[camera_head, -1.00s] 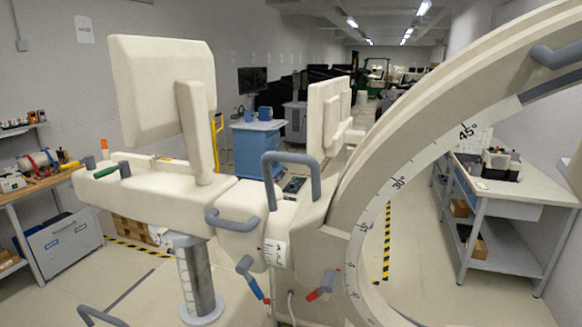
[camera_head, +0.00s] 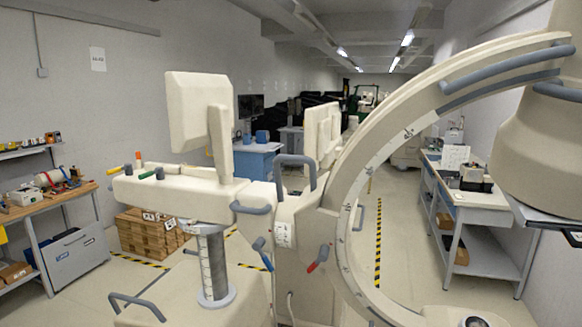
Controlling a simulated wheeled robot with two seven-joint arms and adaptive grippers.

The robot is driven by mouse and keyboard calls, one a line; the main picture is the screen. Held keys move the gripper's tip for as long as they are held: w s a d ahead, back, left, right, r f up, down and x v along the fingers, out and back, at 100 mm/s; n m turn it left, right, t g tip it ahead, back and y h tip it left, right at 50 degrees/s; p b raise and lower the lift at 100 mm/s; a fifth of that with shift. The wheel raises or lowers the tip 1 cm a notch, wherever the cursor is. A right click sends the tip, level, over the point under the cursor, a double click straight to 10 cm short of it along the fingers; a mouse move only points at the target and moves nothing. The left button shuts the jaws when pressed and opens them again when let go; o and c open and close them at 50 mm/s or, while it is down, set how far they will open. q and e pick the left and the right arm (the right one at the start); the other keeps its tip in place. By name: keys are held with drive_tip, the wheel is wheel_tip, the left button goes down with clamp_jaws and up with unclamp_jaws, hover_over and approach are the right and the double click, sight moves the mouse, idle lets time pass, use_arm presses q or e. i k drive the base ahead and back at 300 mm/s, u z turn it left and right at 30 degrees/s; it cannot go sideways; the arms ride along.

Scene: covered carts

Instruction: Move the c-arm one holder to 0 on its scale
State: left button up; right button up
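The c-arm is a cream machine with a large curved arc (camera_head: 372,150) that sweeps up to the right. Degree marks run along the arc's face; the numbers are too small to read surely now. The holder body (camera_head: 311,215) meets the arc on its left side and carries a grey upright handle (camera_head: 294,160). A small white scale label (camera_head: 284,235) is on the neighbouring block; its reading is not legible. A blue-tipped lever (camera_head: 262,252) and a red-tipped lever (camera_head: 318,259) hang below. Neither gripper is in view.
A workbench (camera_head: 50,215) stands left, cardboard boxes (camera_head: 150,232) behind the column. A grey table (camera_head: 480,215) stands right. Open floor with striped tape (camera_head: 378,245) lies between the arc and that table.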

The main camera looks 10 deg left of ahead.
sight(300, 224)
drive_tip(key=u, duration=0.1)
drive_tip(key=k, duration=0.15)
drive_tip(key=z, duration=1)
drive_tip(key=i, duration=0.9)
drive_tip(key=u, duration=0.15)
